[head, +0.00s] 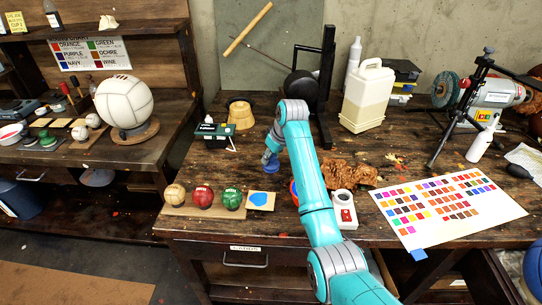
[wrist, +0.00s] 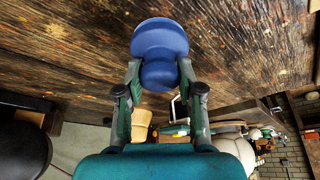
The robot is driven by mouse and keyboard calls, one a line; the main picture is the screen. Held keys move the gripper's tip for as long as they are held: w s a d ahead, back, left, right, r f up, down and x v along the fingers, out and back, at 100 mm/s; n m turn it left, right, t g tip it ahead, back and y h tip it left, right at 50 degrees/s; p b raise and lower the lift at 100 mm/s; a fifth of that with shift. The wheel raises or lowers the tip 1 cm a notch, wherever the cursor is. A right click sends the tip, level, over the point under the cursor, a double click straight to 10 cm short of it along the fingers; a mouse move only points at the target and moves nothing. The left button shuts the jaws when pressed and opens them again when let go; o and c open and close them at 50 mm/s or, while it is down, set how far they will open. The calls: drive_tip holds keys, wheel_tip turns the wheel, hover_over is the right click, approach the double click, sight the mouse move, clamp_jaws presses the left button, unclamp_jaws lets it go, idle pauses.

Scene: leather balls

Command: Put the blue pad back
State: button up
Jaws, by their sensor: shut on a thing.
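The blue pad (wrist: 160,42) is a round, knob-shaped blue piece, held between the two fingertips of my gripper (wrist: 160,76) in the wrist view. In the head view my gripper (head: 271,155) is over the middle of the workbench, left of the brown crumpled leather, and a bit of the blue pad (head: 267,158) shows at its end. I cannot tell whether the pad touches the bench. A green pad (head: 47,139) stands on the left bench near small flat squares and pale balls.
A board with ochre, red and green balls (head: 203,197) and a blue-marked card (head: 262,199) lie at the workbench's front edge. Behind my gripper are a dark green box (head: 214,133) and a tan pot (head: 241,114). A black stand (head: 326,85) rises nearby. My arm hides some bench.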

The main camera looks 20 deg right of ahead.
drive_tip(key=o, duration=1)
drive_tip(key=v, duration=1.2)
drive_tip(key=shift+r, duration=0.1)
drive_tip(key=shift+s, duration=0.1)
